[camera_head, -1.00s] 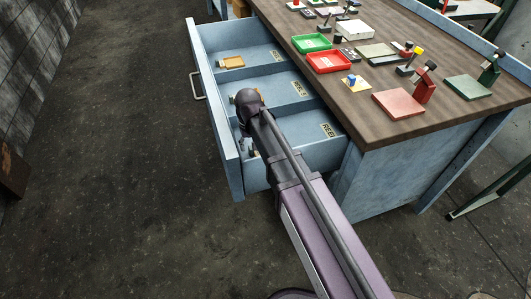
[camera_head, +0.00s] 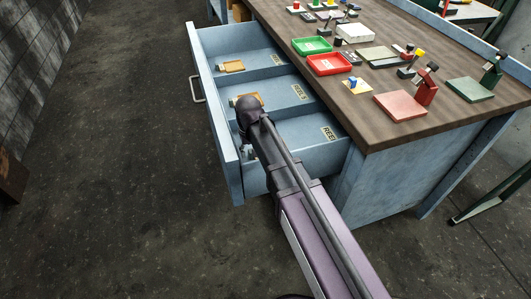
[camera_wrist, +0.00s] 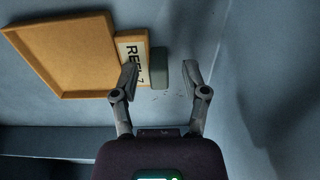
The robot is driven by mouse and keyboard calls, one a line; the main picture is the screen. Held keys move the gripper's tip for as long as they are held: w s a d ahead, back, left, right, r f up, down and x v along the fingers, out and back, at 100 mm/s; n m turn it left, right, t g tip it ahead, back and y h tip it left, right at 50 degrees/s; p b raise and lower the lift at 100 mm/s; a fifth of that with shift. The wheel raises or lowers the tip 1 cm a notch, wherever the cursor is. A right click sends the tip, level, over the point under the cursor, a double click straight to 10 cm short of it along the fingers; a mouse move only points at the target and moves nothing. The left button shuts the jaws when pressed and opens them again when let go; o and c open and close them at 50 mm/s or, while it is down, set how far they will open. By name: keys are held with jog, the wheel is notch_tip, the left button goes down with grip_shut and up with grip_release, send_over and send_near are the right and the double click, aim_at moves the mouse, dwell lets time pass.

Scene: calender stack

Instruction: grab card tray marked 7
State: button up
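In the wrist view an orange-tan card tray (camera_wrist: 75,58) lies in the drawer at upper left, with a white label (camera_wrist: 133,60) that seems to read REEL 7. A grey-green block (camera_wrist: 158,68) sits just right of the label, apparently at the tray's end. My gripper (camera_wrist: 161,76) is open, its fingers on either side of the block with a gap on the right; I cannot tell whether the left finger touches it. In the head view the tray (camera_head: 248,97) shows partly behind my arm's end, in the drawer's middle compartment. My fingers are mostly hidden there.
The open blue drawer (camera_head: 211,84) has dividing walls and REEL labels. A second tan tray (camera_head: 233,66) lies in its far compartment. The wooden bench top (camera_head: 315,76) carries a green tray (camera_head: 311,45), a red tray (camera_head: 328,64) and several small stands. The floor at left is clear.

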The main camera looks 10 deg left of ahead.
grip_shut()
jog(key=shift+r, duration=0.1)
notch_tip(320, 180, up, 10)
jog(key=p, duration=1)
dwell(0.7)
